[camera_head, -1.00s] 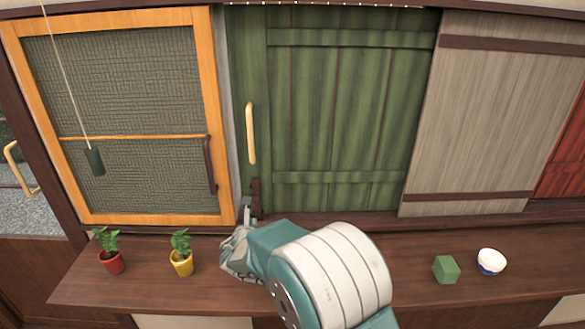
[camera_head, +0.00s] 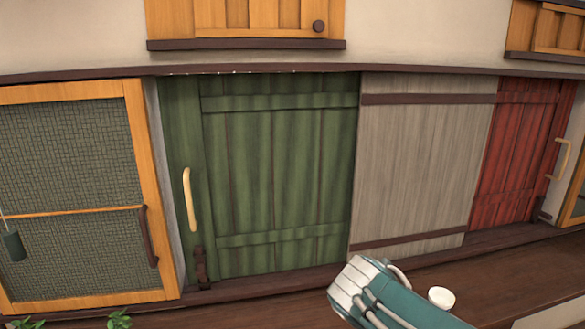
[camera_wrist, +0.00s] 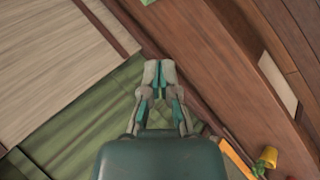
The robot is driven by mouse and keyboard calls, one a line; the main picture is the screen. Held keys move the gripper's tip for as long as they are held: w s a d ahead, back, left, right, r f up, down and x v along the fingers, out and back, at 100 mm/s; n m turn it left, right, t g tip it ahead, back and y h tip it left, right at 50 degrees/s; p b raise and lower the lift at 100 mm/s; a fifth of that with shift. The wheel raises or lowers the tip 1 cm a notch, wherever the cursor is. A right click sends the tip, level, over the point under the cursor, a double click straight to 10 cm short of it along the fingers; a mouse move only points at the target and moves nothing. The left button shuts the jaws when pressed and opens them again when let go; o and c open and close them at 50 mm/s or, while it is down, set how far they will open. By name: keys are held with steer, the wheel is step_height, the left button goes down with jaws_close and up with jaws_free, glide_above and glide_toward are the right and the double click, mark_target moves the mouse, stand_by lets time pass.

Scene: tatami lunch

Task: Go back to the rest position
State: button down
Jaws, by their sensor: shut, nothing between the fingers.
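My gripper (camera_wrist: 160,80) shows in the middle of the wrist view, its two pale and teal fingers shut together with nothing between them. In that view it overlaps the wooden counter (camera_wrist: 205,40) and the green door (camera_wrist: 75,125). In the head view, part of my teal and white arm is at the bottom, right of the middle, over the counter. My gripper cannot be made out there.
The green door (camera_head: 270,170) with a pale handle (camera_head: 189,200) stands beside a grey panel (camera_head: 425,160) and a red door (camera_head: 515,150). A white bowl (camera_head: 441,298) is right beside my arm. A yellow pot (camera_wrist: 268,158) shows in the wrist view.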

steer(key=s+f+m+g+y, duration=0.1)
steer(key=s+m+y, duration=0.3)
steer(key=s+m, duration=0.5)
steer(key=s, duration=0.5)
steer(key=shift+s+a+f+m, duration=0.15)
steer(key=shift+s+f+m, duration=0.15)
steer(key=shift+s+m, duration=0.1)
steer(key=shift+w, duration=0.1)
